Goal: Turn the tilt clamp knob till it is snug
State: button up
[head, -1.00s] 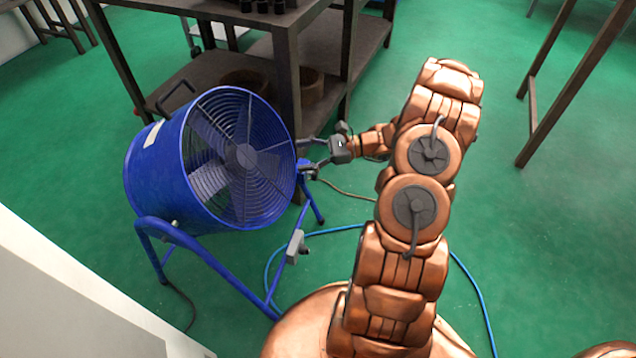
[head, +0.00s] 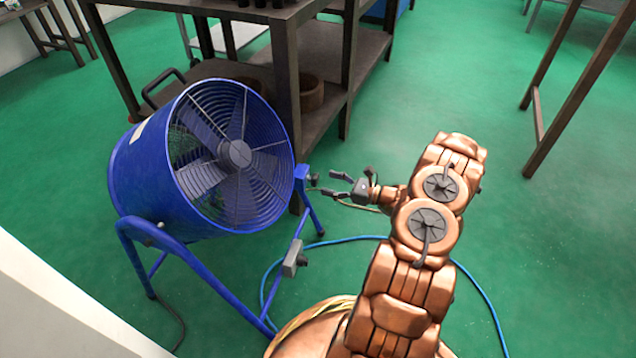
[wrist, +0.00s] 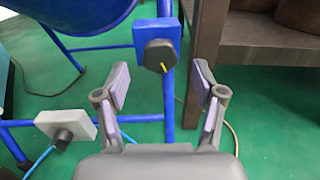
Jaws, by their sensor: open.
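The tilt clamp knob (wrist: 158,55) is dark, with several flat sides and a yellow mark, and sits on a blue bracket of the fan stand. In the head view the knob (head: 313,181) shows small at the right side of the blue drum fan (head: 124,187). My gripper (head: 333,184) is open and empty, just right of the knob. In the wrist view my gripper (wrist: 161,76) has its two fingers spread. The knob shows between and beyond the fingertips, nearer the left finger. No contact shows.
A dark shelf table (head: 286,80) stands behind the fan. Open floor lies to the right.

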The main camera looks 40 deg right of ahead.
aim_at(317, 180)
jog(key=shift+b+x, duration=0.5)
jog(key=shift+x, duration=1.7)
jog(key=shift+a, duration=0.1)
jog(key=c, duration=1.1)
